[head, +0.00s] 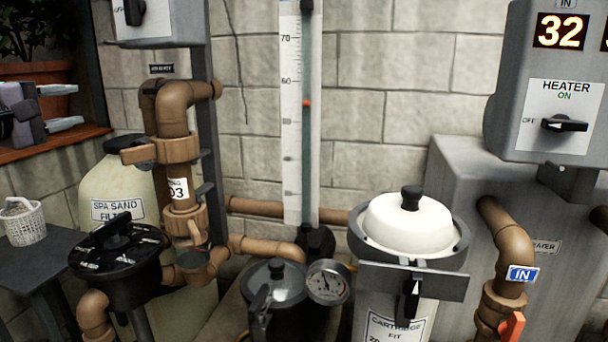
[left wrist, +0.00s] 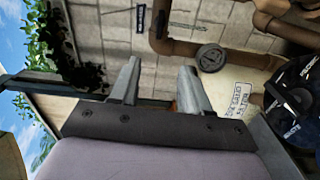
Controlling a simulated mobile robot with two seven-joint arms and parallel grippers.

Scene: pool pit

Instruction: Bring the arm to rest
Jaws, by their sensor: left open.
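My left gripper (head: 62,107) is at the left edge of the head view, in front of the wooden shelf and plant pot. Its two fingers are apart with nothing between them. In the left wrist view the same fingers (left wrist: 161,88) stand open and empty, pointing toward the block wall. My right gripper is not in the head view.
Brown pipes (head: 176,110), a black multiport valve (head: 118,262) and the spa sand filter (head: 105,185) stand right of my gripper. A cartridge filter (head: 408,228) and heater box (head: 552,80) are further right. A white basket (head: 24,222) sits on a dark table (head: 38,262).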

